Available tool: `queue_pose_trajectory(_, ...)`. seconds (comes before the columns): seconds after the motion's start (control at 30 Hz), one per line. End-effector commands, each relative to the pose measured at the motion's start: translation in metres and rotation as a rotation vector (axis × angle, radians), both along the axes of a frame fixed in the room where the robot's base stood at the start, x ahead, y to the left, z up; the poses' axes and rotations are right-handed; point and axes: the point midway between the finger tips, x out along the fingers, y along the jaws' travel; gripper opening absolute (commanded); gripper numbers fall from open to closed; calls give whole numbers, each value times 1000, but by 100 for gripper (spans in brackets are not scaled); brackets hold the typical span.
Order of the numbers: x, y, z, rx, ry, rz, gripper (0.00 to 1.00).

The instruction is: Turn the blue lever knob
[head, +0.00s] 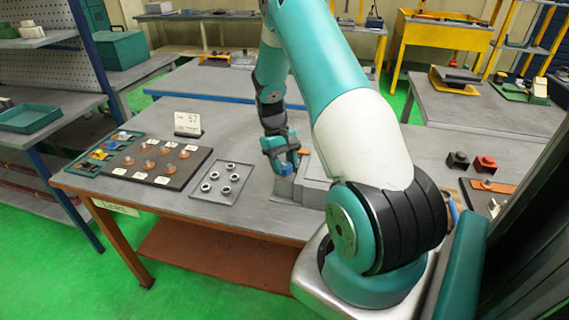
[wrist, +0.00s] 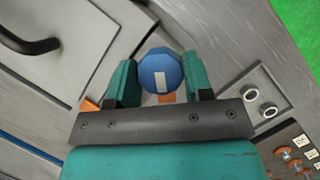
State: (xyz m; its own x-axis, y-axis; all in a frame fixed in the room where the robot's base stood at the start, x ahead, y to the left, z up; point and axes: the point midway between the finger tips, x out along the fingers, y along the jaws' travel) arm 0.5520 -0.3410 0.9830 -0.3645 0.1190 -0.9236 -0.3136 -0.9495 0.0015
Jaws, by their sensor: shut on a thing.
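In the head view my gripper (head: 285,163) reaches down to the blue knob (head: 287,168), which shows only in part between the fingers. The knob sits on a grey block-shaped fixture (head: 284,187) on the table. A small orange piece (wrist: 166,98) shows just below the knob in the wrist view.
A grey plate with several metal rings (head: 222,182), a dark board with copper coils (head: 155,160) and a small teal tray (head: 105,150) lie to the left. A white card (head: 188,123) stands behind. A grey box lid with a dark handle (wrist: 35,45) lies beside the knob.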

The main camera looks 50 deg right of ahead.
Motion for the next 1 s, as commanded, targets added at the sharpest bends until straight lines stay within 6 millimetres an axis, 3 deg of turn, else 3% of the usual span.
queue_pose_trajectory(0.5,-1,3,0,4,5,457,23)
queue_pose_trajectory(1.0,-1,4,-1,5,1,665,23)
